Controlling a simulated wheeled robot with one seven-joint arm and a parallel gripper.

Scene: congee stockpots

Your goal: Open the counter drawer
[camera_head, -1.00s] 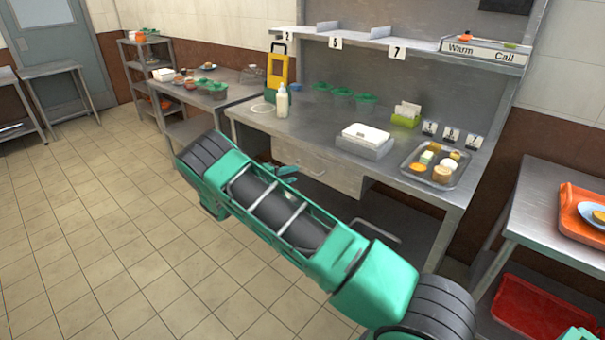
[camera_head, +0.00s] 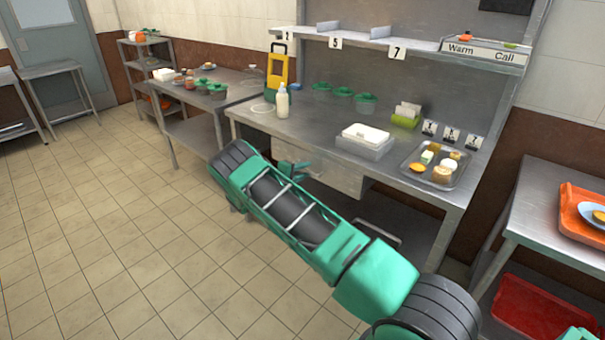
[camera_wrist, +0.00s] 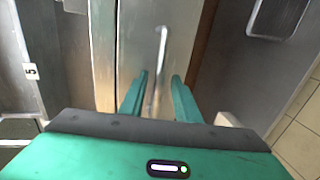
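The metal counter (camera_head: 300,130) stands right of centre in the head view. Its drawer (camera_head: 340,176) sits under the worktop, and its front looks closed. My arm hides part of the front. My gripper (camera_head: 290,170) is in front of the drawer's left part. In the wrist view, my gripper (camera_wrist: 159,77) is open, with its two green fingers apart. The drawer's bar handle (camera_wrist: 162,45) runs up the drawer front (camera_wrist: 180,35) and partly shows between the fingers. I cannot tell whether either finger touches it.
On the worktop stand a bottle (camera_head: 282,101), a white box (camera_head: 364,138) and a food tray (camera_head: 436,168). A side table with an orange tray (camera_head: 578,214) is at the right. The tiled floor (camera_head: 110,240) at the left is clear.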

